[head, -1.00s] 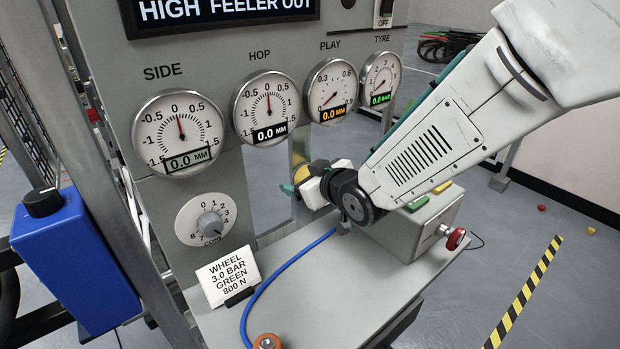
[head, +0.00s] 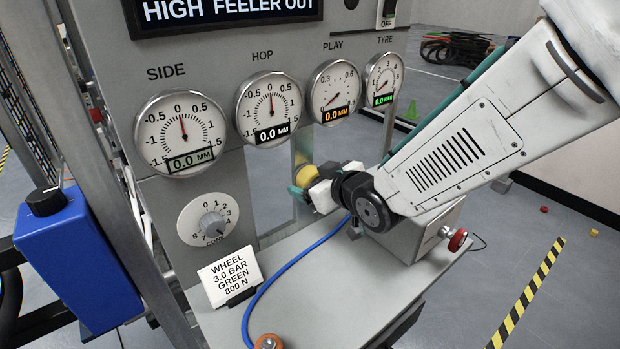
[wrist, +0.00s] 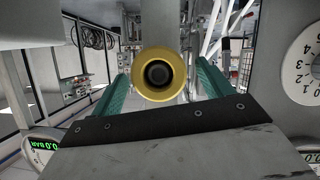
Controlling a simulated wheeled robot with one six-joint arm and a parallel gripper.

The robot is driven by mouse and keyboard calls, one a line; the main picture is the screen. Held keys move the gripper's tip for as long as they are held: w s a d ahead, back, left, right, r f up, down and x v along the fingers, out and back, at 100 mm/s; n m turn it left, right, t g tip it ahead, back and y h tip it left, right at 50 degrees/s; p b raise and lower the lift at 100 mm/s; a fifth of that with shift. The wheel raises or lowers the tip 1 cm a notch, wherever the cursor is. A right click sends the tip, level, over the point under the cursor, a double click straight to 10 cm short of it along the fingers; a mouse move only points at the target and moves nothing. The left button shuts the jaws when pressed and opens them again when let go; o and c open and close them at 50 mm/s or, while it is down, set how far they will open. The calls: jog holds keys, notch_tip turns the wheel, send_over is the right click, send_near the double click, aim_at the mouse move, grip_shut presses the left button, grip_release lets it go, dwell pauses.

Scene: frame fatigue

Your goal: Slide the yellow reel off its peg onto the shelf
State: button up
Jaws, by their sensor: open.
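The yellow reel (wrist: 159,75) sits just ahead of my gripper in the wrist view, its round face and dark centre facing the camera. It lies between the lines of my two green fingers, with a gap showing on each side. In the head view the reel (head: 303,174) is a small yellow patch, partly hidden by my gripper (head: 300,190). My gripper is open and empty, its fingers close to the reel. The peg is not clearly visible. The grey shelf (head: 325,305) lies below my gripper.
A panel with several dials (head: 183,135) stands behind and left. On the shelf are a blue hose (head: 290,268), a label card (head: 231,276), an orange knob (head: 268,342) and a grey box (head: 425,235) with a red knob, partly behind my arm. The front middle of the shelf is clear.

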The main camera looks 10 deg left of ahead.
jog(key=v, duration=0.6)
jog(key=shift+x, duration=3.8)
jog(key=c, duration=1.1)
jog(key=shift+c, duration=0.3)
jog(key=shift+s+d+f, duration=0.1)
jog(key=shift+d, duration=0.05)
jog(key=shift+s+d, duration=1.45)
jog(key=shift+d, duration=0.15)
